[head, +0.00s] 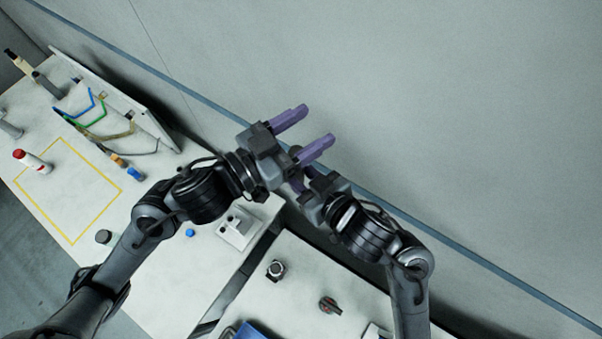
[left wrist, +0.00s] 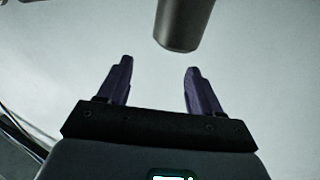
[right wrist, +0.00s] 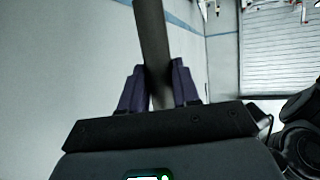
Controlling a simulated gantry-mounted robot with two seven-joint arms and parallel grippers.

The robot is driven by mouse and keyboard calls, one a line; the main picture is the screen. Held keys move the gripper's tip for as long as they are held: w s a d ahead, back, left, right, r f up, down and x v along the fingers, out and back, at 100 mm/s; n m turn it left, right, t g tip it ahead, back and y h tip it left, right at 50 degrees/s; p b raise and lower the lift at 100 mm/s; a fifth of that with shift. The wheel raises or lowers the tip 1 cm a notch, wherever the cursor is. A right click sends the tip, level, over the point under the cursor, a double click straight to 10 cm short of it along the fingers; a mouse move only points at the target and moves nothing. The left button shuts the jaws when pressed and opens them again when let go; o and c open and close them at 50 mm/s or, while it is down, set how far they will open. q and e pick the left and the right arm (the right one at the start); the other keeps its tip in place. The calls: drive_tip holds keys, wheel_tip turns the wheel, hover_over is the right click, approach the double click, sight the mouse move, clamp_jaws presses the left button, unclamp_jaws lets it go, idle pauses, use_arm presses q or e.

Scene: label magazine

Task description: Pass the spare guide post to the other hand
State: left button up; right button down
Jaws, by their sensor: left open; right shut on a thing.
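The spare guide post is a dark grey cylinder. In the right wrist view the post (right wrist: 153,35) stands between the purple fingers of my right gripper (right wrist: 158,66), which is shut on it. In the left wrist view one end of the post (left wrist: 182,28) hangs beyond the fingertips, right of centre, apart from them. My left gripper (left wrist: 158,65) is open and empty. In the head view my left gripper (head: 318,123) is raised beside my right gripper (head: 298,180), whose fingers are partly hidden; the post cannot be made out clearly there.
The left bench has a yellow outlined area (head: 70,239), a red-and-white bottle (head: 32,161), a panel with coloured cables (head: 128,98) and a white block (head: 236,232). A dark-and-red knob (head: 329,306) lies on the lower bench. A grey wall (head: 430,110) is behind the grippers.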

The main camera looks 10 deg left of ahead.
use_arm(q)
drive_tip(key=w+a+r+t+y, duration=0.2)
drive_tip(key=w+a+r+y, duration=0.1)
drive_tip(key=a+y, duration=0.25)
drive_tip(key=a+f+n+g+y, duration=0.25)
drive_tip(key=a+f+y, duration=0.35)
drive_tip(key=f, duration=0.4)
drive_tip(key=s+a+f+n+g, duration=0.1)
drive_tip(key=s+f+g, duration=0.4)
drive_tip(key=s+f, duration=0.5)
drive_tip(key=s+a+f+n+g, duration=0.2)
drive_tip(key=s+f+g, duration=0.2)
drive_tip(key=s+f, duration=0.6)
wheel_tip(320, 180, down, 3)
drive_tip(key=shift+s+a+r+g, duration=0.1)
drive_tip(key=shift+s+a+g, duration=0.05)
drive_tip(key=shift+a+g, duration=0.2)
